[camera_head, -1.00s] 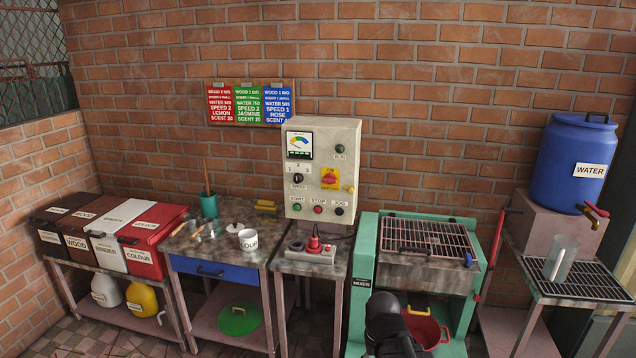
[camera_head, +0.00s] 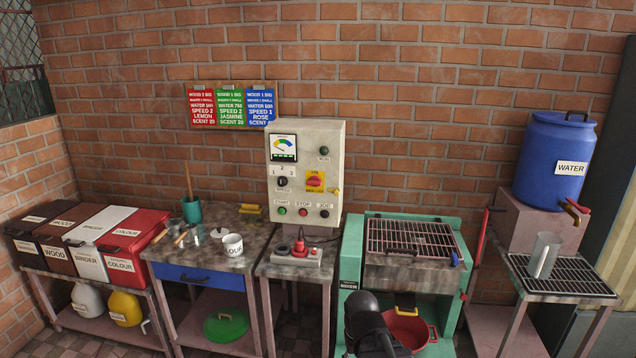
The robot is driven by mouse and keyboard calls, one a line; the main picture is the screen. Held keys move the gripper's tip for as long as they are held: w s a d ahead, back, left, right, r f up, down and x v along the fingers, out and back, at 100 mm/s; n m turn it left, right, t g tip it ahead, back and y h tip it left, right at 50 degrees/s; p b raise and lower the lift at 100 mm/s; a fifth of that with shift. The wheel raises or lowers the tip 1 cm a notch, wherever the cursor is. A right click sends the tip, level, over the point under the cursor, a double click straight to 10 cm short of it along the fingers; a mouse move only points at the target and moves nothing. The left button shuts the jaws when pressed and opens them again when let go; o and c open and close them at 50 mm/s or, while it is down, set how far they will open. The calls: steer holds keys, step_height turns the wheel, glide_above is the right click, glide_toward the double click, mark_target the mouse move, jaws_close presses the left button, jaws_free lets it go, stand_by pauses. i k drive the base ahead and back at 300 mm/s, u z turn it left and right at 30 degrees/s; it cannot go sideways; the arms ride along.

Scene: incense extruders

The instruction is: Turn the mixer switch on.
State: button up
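A pale control box (camera_head: 332,150) stands on the narrow table against the brick wall. It carries a red rotary switch (camera_head: 315,181) on a yellow plate; the red handle looks about level, and its plate lettering is too small to read surely. Below are a green START button (camera_head: 282,211), a red STOP button (camera_head: 303,211) and a dark JOG button (camera_head: 324,213). A dark SPEED knob (camera_head: 282,182) is at left. The green machine (camera_head: 350,262) on the right has a small label that seems to read MIXER. My gripper (camera_head: 368,325) shows as a dark shape at the bottom, apart from the box; its fingers cannot be made out.
A red plug on a socket block (camera_head: 312,257) lies before the box. A white cup (camera_head: 233,245) and small tools are on the left table (camera_head: 165,251). A red pot (camera_head: 407,332) sits low in the green machine. A blue water barrel (camera_head: 549,160) stands right.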

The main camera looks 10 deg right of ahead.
mark_target(314, 180)
steer(key=i, duration=0.95)
steer(key=u, duration=0.05)
